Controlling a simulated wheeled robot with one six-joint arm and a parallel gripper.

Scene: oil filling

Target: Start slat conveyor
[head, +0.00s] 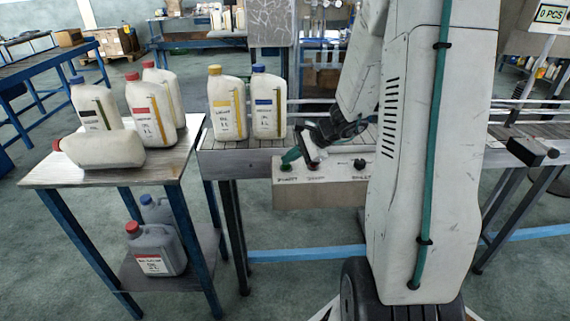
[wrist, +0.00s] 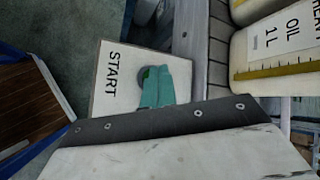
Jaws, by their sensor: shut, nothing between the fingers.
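The slat conveyor (head: 236,160) runs behind a beige control box (head: 330,194) with several labelled buttons. The green start button (head: 286,168) is at the box's left end, with a red button (head: 313,165) to its right. My gripper (head: 291,156) is shut and empty, its teal fingertips right at the start button. In the wrist view my gripper (wrist: 157,88) covers much of the start button (wrist: 144,72), beside the word START on the box (wrist: 100,85). A green edge and dark ring of the button show. I cannot tell whether the fingertips press it.
A yellow-capped canister (head: 227,108) and a blue-capped canister (head: 268,106) stand on the conveyor. Several more stand or lie on the side table (head: 50,172) at left, with grey canisters on its lower shelf. A display (head: 550,14) at upper right reads 0 PCS.

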